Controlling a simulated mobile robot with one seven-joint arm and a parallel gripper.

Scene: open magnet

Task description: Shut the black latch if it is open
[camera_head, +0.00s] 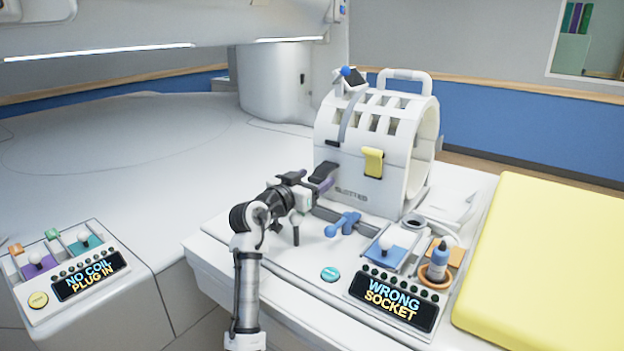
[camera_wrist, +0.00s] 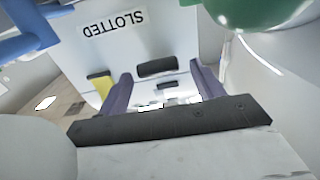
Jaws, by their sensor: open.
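The white slotted coil (camera_head: 345,190) stands upright on the bed, and its printed label appears upside down in the wrist view. The black latch (camera_head: 323,171) is low on the coil's near left side and seems to stick outward from the shell, not flat against it. It also shows as a dark bar in the wrist view (camera_wrist: 157,66). My gripper (camera_head: 322,184) is open with its purple fingers at the black latch. In the wrist view the fingers (camera_wrist: 160,80) stand apart on either side of the latch, and nothing is gripped. Contact cannot be told.
A yellow latch (camera_head: 373,163) is on the coil to the right of the black one. A yellow pad (camera_head: 550,260) lies at right.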

